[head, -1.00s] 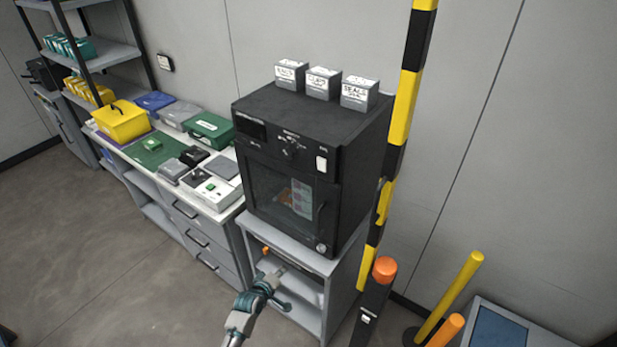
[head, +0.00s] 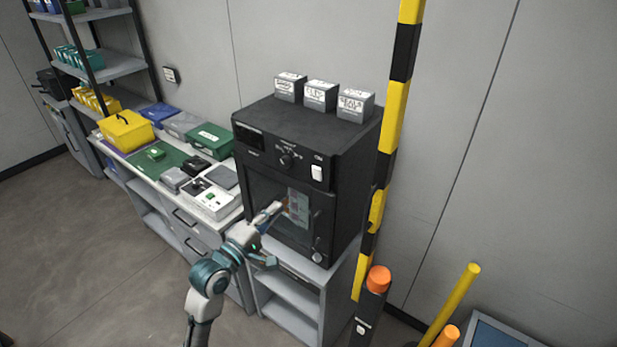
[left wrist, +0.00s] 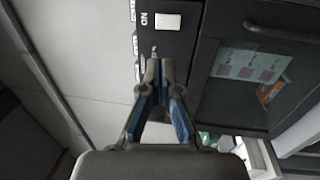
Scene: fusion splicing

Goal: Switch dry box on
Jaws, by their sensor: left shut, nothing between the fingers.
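The dry box (head: 350,155) is a black cabinet on a grey stand, with a windowed door, a dark display (head: 249,133) and a round dial (head: 285,160) on its upper front. A white switch (head: 317,172) sits at the upper right of that front under a small label. In the left wrist view the switch (left wrist: 168,21) lies just beyond the fingertips, beside the "ON" lettering. My left gripper (head: 278,207) is shut and empty in front of the door, below and left of the switch in the head view. I cannot tell the switch's position. My right gripper is not in view.
Three small labelled boxes (head: 321,96) stand on the dry box. A yellow-black striped post (head: 401,70) rises close to its right side. An orange-topped dark post (head: 378,280) stands in front at the right. A bench (head: 232,218) with cases and devices adjoins at the left.

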